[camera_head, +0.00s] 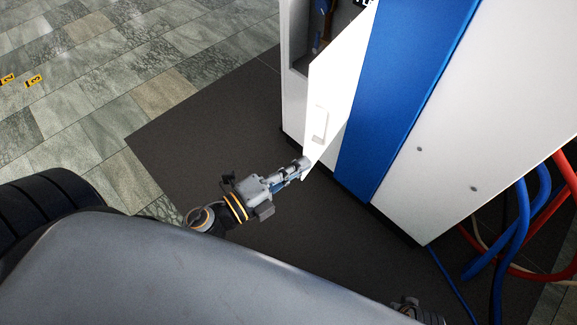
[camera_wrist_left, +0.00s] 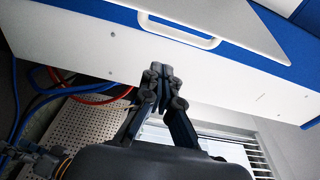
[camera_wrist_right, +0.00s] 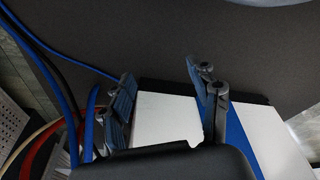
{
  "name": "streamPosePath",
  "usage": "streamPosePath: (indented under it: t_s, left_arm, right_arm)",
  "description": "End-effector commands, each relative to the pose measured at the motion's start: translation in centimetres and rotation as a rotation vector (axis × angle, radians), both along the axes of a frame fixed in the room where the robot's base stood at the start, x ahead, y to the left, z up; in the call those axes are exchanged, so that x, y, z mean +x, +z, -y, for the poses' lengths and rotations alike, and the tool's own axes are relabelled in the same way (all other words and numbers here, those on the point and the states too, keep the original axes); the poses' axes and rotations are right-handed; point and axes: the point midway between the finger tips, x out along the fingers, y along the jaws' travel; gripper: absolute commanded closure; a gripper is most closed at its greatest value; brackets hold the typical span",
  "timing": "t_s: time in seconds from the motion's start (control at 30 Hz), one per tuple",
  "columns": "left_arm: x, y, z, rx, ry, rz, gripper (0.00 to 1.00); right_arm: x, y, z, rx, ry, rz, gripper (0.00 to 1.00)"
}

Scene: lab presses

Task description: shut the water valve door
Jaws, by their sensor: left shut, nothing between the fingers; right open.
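The water valve door (camera_head: 338,75) is a white panel on the front of a white and blue cabinet. It stands open, swung out from the cabinet, with a dark interior showing behind it. Its pale handle (camera_head: 320,124) faces outward; the handle also shows in the left wrist view (camera_wrist_left: 180,32). My left gripper (camera_head: 303,165) is shut and empty, at the door's lower free corner; I cannot tell whether it touches. My right gripper (camera_wrist_right: 165,85) is open and empty, with a white panel and blue strip of the cabinet seen beyond its fingers.
The cabinet's blue strip (camera_head: 395,95) and white side (camera_head: 490,100) stand to the right of the door. Blue hoses (camera_head: 522,215) and red hoses (camera_head: 565,170) hang at the right. A dark floor mat (camera_head: 210,120) lies clear to the left of the door.

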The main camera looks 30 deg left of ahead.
Motion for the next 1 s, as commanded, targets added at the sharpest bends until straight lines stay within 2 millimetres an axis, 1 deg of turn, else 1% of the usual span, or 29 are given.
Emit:
streamPosePath:
  t_s: [0.03, 0.2, 0.37, 0.4, 0.5, 0.63, 0.8, 1.0]
  left_arm:
    - [0.9, 0.4, 0.4, 0.002, -0.001, 0.005, 1.0]
    - [3.3, 0.4, 1.7, 0.0, -0.001, 0.004, 1.0]
    - [5.4, 0.3, 2.8, 0.0, 0.0, 0.002, 1.0]
    - [5.5, -0.1, 2.0, 0.003, 0.003, 0.001, 1.0]
    - [5.5, -0.2, 0.5, 0.004, 0.002, 0.0, 1.0]
    - [5.7, -0.2, -0.7, 0.001, 0.002, -0.002, 1.0]
    - [5.8, -0.1, -1.3, 0.0, 0.0, -0.001, 1.0]
    - [5.8, 0.0, -1.3, -0.001, 0.001, -0.002, 1.0]
  right_arm:
    - [-0.3, -0.6, 0.0, -0.001, 0.001, -0.007, 0.39]
    - [-1.5, -3.1, 0.2, -0.002, 0.004, -0.022, 0.39]
    - [-2.6, -5.1, 0.3, -0.003, 0.006, -0.033, 0.39]
    - [-2.2, -5.0, 0.3, -0.002, 0.006, -0.025, 0.39]
    - [-1.7, -4.2, 0.2, -0.002, 0.005, -0.019, 0.39]
    - [-1.4, -3.4, 0.1, -0.001, 0.004, -0.017, 0.39]
    - [-1.2, -2.9, 0.1, -0.001, 0.003, -0.015, 0.39]
    - [-1.2, -2.9, 0.1, -0.002, 0.003, -0.016, 0.39]
